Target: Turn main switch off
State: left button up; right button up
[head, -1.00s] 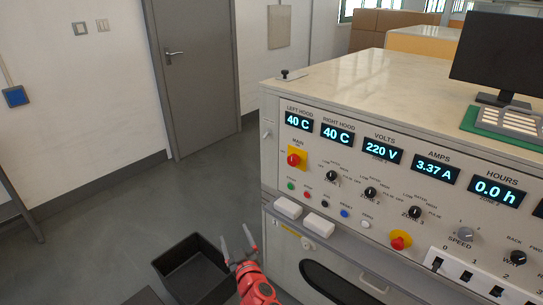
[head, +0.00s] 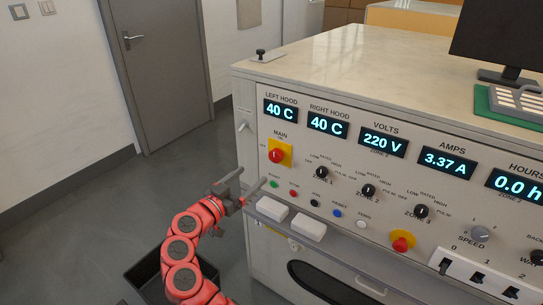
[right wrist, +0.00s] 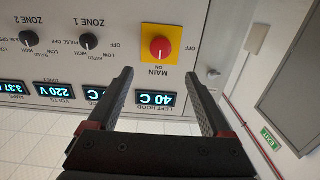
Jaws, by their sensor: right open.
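The main switch (head: 276,155) is a red round knob on a yellow square plate, at the panel's upper left below the left hood display. Its "ON" and "OFF" labels show beside it. It also shows upside down in the right wrist view (right wrist: 160,45), just beyond the fingertips and between their lines. My left gripper is not in view.
The displays are lit, such as the left hood display (head: 281,110) at 40 C. Zone knobs (head: 323,171) sit right of the switch. White blocks (head: 271,208) stick out below. A red knob on yellow (head: 402,241) is lower right. A dark bin (head: 145,275) stands on the floor.

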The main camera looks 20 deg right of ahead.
aim_at(274, 157)
jog(key=p+x, duration=0.1)
jog(key=x, duration=1.1)
jog(key=shift+w+d+f, duration=0.1)
grip_shut()
